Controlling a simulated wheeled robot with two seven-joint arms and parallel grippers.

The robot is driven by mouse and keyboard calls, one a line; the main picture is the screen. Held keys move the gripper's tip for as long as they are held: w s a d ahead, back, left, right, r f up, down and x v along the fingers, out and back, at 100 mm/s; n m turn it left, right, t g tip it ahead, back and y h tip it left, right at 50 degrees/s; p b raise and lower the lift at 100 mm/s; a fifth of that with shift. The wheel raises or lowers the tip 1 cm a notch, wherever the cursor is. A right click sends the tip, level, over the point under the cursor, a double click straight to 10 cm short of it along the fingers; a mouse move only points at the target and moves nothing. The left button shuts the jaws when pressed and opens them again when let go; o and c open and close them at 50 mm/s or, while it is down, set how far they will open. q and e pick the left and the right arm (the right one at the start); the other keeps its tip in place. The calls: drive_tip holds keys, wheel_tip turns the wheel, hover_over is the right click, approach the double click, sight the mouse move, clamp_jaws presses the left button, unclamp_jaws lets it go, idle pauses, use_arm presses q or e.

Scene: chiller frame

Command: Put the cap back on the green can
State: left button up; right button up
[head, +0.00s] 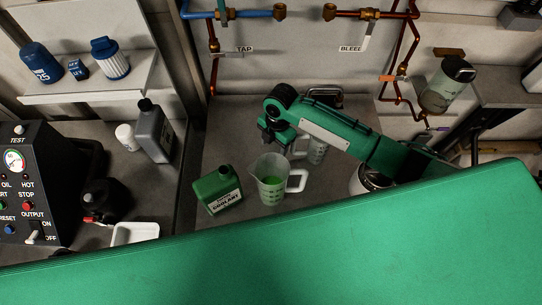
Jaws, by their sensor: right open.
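The green can (217,192) with a coolant label stands slightly tilted in the picture on the grey bench. A dark spot shows at its neck; I cannot tell whether that is a cap or the open mouth. I cannot make out a loose cap. My right gripper (268,140) is open above and behind the clear jug, up and to the right of the can, apart from it. It seems to hold nothing. My left gripper is not in view.
A clear jug (267,185) with green liquid stands close right of the can. Another clear vessel (318,152) is partly behind my right arm. A grey bottle (153,132), a white tray (136,233) and a black test panel (28,185) are left. Pipes run along the back wall.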

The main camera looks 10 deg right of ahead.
drive_tip(key=shift+f, duration=0.2)
drive_tip(key=f, duration=0.1)
drive_tip(key=f+p, duration=0.2)
drive_tip(key=f, duration=0.1)
drive_tip(key=shift+s+a, duration=0.25)
drive_tip(key=shift+a, duration=0.15)
drive_tip(key=shift+f+p, duration=0.3)
drive_tip(key=shift+f, duration=0.25)
drive_tip(key=c, duration=1.1)
